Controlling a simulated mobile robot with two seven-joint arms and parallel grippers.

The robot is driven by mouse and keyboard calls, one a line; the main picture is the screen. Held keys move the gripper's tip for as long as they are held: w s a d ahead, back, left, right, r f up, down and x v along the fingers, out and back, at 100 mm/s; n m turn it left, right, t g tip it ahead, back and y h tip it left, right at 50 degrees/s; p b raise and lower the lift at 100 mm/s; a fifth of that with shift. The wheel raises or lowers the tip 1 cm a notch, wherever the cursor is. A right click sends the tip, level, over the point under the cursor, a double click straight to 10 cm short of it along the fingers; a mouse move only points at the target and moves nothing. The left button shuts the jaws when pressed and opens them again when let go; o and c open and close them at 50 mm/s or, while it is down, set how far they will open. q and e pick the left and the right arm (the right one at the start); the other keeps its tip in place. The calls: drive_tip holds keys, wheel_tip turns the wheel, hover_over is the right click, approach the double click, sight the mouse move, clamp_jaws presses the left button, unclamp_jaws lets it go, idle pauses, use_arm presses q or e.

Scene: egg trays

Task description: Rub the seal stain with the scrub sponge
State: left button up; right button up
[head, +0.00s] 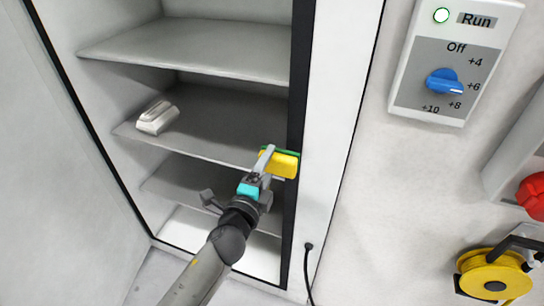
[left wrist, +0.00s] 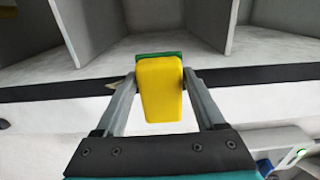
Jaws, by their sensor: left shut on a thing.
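The scrub sponge (head: 283,165) is yellow with a green scrub layer. My left gripper (head: 271,163) is shut on it; in the left wrist view the sponge (left wrist: 160,95) sits between both fingers, green layer on the far side. The black seal (head: 299,90) runs along the edge of the open cabinet, and the sponge overlaps it in the head view. I cannot tell whether they touch. In the left wrist view the seal (left wrist: 260,74) passes behind the fingers. A small brownish mark, perhaps the stain (left wrist: 113,86), shows beside the left finger, partly hidden. My right gripper is not in view.
The open cabinet has several grey shelves (head: 200,50); a pale object (head: 157,117) lies on one. A control panel (head: 455,60) with a blue knob hangs on the right wall. A yellow reel (head: 480,280), red knob (head: 534,195) and black cable (head: 309,270) are lower right.

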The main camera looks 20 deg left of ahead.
use_arm(q)
drive_tip(key=shift+s, duration=0.9)
drive_tip(key=shift+s, duration=1.5)
